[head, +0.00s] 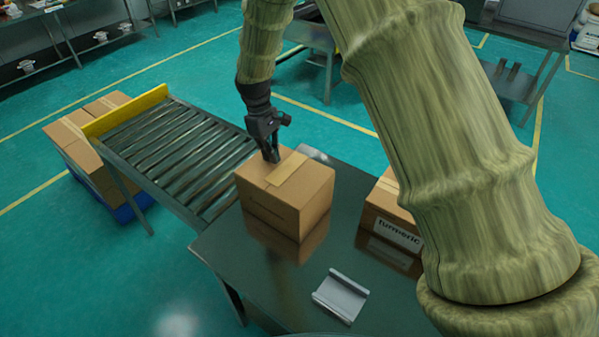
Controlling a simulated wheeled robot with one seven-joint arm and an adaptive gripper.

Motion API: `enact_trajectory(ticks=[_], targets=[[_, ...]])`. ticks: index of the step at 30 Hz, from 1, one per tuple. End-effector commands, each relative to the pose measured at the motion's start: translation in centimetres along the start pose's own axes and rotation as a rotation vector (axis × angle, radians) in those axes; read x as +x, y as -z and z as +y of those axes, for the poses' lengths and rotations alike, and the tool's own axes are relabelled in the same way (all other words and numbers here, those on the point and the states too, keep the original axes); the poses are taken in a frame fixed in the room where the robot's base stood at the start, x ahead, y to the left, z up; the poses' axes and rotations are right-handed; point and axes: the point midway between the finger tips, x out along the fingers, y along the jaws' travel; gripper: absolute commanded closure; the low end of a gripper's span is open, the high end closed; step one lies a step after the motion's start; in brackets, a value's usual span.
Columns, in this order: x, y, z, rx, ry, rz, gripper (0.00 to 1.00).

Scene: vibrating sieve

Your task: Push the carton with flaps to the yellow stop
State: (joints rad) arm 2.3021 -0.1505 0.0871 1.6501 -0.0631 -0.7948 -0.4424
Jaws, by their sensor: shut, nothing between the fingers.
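A brown carton (285,200) with a tan tape strip across its closed top stands upright on the dark metal table, close to the table's end of the roller conveyor. I cannot make out open flaps on it. The yellow stop (124,110) is a bar across the far left end of the conveyor, well apart from this carton. My gripper (271,157) is shut and empty, pointing down at the carton's far top edge. I cannot tell whether the fingertips touch the carton or hang just above or behind it.
The roller conveyor (175,145) is empty between table and stop. A second carton (385,205), labelled turmeric, stands right on the table (255,265), partly hidden by my arm. A grey metal piece (340,296) lies at the front.

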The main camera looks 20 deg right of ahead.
Motion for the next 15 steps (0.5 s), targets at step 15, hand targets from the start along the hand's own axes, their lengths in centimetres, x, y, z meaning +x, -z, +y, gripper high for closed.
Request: enact_trajectory(ticks=[15], targets=[[0.7,-5.4,-0.4,-0.007,-0.001,-0.002,1.0]])
